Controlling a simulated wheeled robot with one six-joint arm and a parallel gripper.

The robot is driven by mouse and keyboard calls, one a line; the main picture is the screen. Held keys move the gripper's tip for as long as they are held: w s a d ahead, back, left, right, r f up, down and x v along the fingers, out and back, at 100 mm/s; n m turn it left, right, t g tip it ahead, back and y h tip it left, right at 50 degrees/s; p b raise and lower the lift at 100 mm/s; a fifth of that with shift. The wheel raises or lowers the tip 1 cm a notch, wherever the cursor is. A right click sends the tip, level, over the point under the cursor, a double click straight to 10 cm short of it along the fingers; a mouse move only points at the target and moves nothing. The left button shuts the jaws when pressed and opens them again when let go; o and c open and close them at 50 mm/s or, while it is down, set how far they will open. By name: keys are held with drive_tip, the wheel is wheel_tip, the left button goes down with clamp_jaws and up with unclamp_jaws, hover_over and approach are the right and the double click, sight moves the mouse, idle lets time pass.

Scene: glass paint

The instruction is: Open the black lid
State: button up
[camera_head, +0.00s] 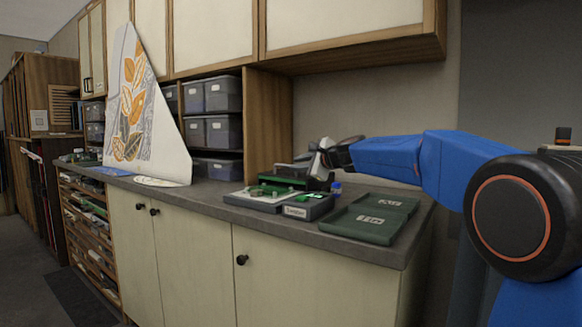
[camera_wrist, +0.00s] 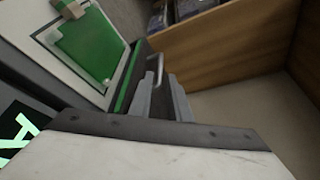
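The black lid (camera_head: 291,170) lies on a dark box with green edges at the back of the counter. In the wrist view the dark lid (camera_wrist: 129,82) carries a thin grey metal handle (camera_wrist: 182,88). My gripper (camera_head: 318,163) is low beside the lid, reaching in from the right. In the wrist view, my gripper's two grey fingers (camera_wrist: 158,98) show close together, right at the handle, with a narrow gap between them. I cannot tell whether they hold the handle. The gripper body hides part of the box.
A white-framed green panel (camera_wrist: 88,46) lies left of the lid. A labelled grey box (camera_head: 309,208) stands in front, and a dark green tray (camera_head: 352,227) lies to the right. A wooden cabinet side (camera_head: 268,125) rises close behind. A small blue-capped bottle (camera_head: 336,188) stands nearby.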

drive_tip(key=v, duration=1)
